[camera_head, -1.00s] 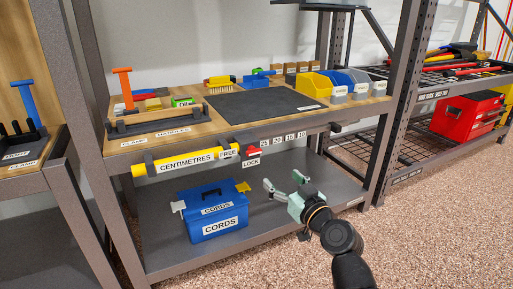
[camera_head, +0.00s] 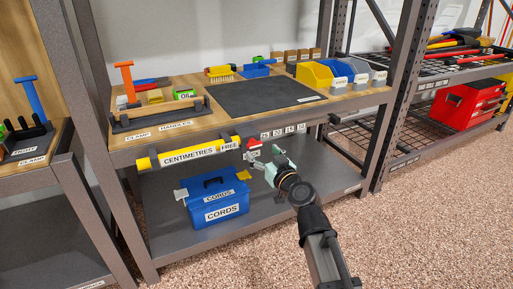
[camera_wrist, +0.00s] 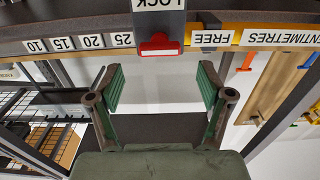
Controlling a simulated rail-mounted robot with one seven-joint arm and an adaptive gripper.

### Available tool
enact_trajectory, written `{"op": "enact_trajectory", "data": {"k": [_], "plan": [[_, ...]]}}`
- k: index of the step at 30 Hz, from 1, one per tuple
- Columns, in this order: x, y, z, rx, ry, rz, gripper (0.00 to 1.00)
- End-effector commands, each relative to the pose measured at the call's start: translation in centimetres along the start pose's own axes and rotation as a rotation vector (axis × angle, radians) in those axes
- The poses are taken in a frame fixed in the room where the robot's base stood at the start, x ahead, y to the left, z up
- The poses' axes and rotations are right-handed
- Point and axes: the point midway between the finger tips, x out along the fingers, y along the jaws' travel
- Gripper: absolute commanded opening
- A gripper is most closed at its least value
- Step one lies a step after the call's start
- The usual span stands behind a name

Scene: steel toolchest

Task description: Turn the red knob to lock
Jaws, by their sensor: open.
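The red knob (camera_head: 253,143) sits on the front edge of the workbench, at the right end of the yellow "CENTIMETRES" bar (camera_head: 188,155), with FREE and LOCK labels beside it. In the wrist view the red knob (camera_wrist: 159,45) appears upper centre, its wide handle lying level in the picture, close to the LOCK label (camera_wrist: 158,5). The FREE label (camera_wrist: 211,38) is to its right there. My gripper (camera_wrist: 158,88) is open and empty, its fingers spread on either side of the knob's column in the picture, apart from it. In the head view my gripper (camera_head: 262,162) is just below the knob and partly overlaps the LOCK label.
A blue CORDS box (camera_head: 218,200) stands on the lower shelf, left of my gripper. A black mat (camera_head: 262,98) and several bins lie on the wooden top above. The lower shelf's right part is clear.

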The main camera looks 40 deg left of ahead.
Motion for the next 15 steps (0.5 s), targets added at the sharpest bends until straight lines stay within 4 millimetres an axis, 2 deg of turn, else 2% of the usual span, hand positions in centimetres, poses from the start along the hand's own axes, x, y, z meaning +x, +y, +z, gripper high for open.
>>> {"op": "enact_trajectory", "data": {"k": [1, 6, 15], "plan": [[1.4, 0.1, 0.0, 0.000, 0.000, -0.001, 0.79], [3.6, 0.1, 0.0, -0.001, 0.000, 0.001, 0.79], [4.9, 0.0, 0.0, 0.000, 0.000, 0.001, 0.79]]}}
